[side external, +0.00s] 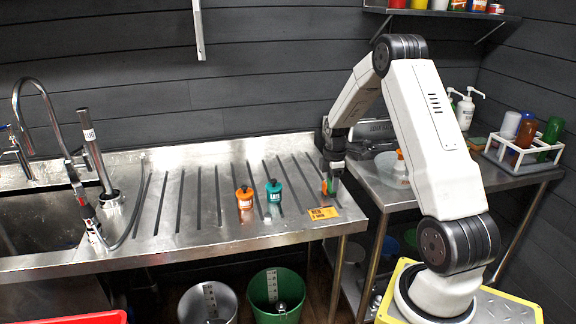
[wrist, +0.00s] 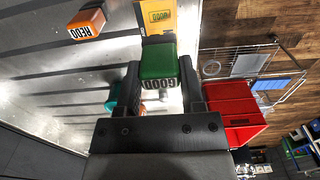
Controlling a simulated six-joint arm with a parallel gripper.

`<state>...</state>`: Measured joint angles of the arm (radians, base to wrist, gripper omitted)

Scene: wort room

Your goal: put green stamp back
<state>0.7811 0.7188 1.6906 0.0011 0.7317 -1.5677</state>
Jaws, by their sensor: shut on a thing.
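The green stamp (wrist: 158,62), labelled GOOD, is between the fingers of my gripper (wrist: 160,76) in the wrist view. My gripper is shut on it. In the side view my gripper (side external: 333,172) is at the right end of the ribbed steel drainboard, and the stamp is mostly hidden by the fingers. I cannot tell whether its base touches the steel. An orange stamp (side external: 245,200), labelled REDO in the wrist view (wrist: 86,22), and a teal stamp (side external: 273,190) stand upright to the left. The teal one is partly hidden in the wrist view (wrist: 112,98).
A yellow-orange card (side external: 322,213) lies near the drainboard's (side external: 205,235) front edge, just in front of my gripper. The sink and tap (side external: 45,125) are at the left. A side table with a white bottle rack (side external: 520,155) is at the right. The drainboard's left part is clear.

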